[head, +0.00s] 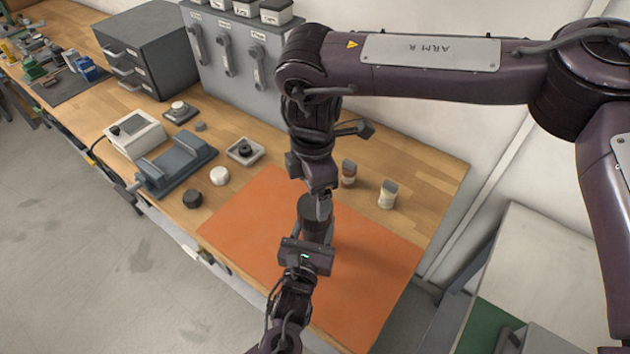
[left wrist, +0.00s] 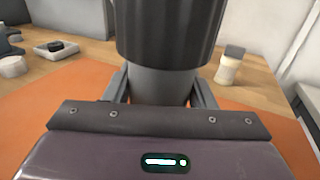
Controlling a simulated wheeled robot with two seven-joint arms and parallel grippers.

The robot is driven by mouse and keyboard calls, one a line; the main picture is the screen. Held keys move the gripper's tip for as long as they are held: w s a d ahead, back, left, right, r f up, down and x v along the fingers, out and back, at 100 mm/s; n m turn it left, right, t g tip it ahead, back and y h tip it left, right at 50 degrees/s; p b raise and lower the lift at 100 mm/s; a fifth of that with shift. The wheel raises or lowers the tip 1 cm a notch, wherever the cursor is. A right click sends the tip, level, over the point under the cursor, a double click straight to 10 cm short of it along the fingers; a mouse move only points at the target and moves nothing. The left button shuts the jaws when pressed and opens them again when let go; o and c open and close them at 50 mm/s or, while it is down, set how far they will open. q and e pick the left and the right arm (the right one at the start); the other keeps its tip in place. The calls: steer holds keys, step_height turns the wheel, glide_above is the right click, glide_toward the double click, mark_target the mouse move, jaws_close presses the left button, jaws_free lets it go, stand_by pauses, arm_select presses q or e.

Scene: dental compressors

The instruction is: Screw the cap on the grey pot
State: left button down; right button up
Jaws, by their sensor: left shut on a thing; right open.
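My left gripper (head: 309,242) is shut on the grey pot (left wrist: 162,85), which stands upright between its fingers above the orange mat. A wider, dark ribbed cap (left wrist: 170,32) sits on top of the pot in the left wrist view; its upper part is cut off by the frame. In the head view the dark cap (head: 312,208) shows just below my right gripper (head: 322,193). My right gripper points down at it and is open; its fingers are mostly hidden by its own wrist. I cannot tell whether they touch the cap, or how far the cap is threaded.
The orange mat (head: 255,215) is otherwise clear. A brown pot (head: 348,175) and a cream pot (head: 387,195) stand to the right. A black cap (head: 192,198), a white cap (head: 219,176) and a grey cradle (head: 177,163) are at the left. Grey drawers (head: 150,50) stand behind.

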mark_target(315, 205)
arm_select(q)
steer(key=shift+s+f, duration=0.1)
steer(key=shift+f, duration=0.15)
arm_select(e)
steer(key=n, duration=0.4)
steer(key=shift+r+n, duration=0.15)
steer(key=shift+n, duration=0.25)
steer(key=n, duration=0.6)
steer(key=shift+r+n, duration=0.25)
steer(key=shift+n, duration=0.05)
steer(key=n, duration=0.4)
steer(key=shift+d+r, duration=0.1)
steer(key=shift+r, duration=0.05)
steer(key=n, duration=0.5)
steer(key=shift+d+r, duration=0.1)
steer(key=shift+r, duration=0.05)
steer(key=shift+f, duration=4.05)
steer(key=shift+c, duration=0.2)
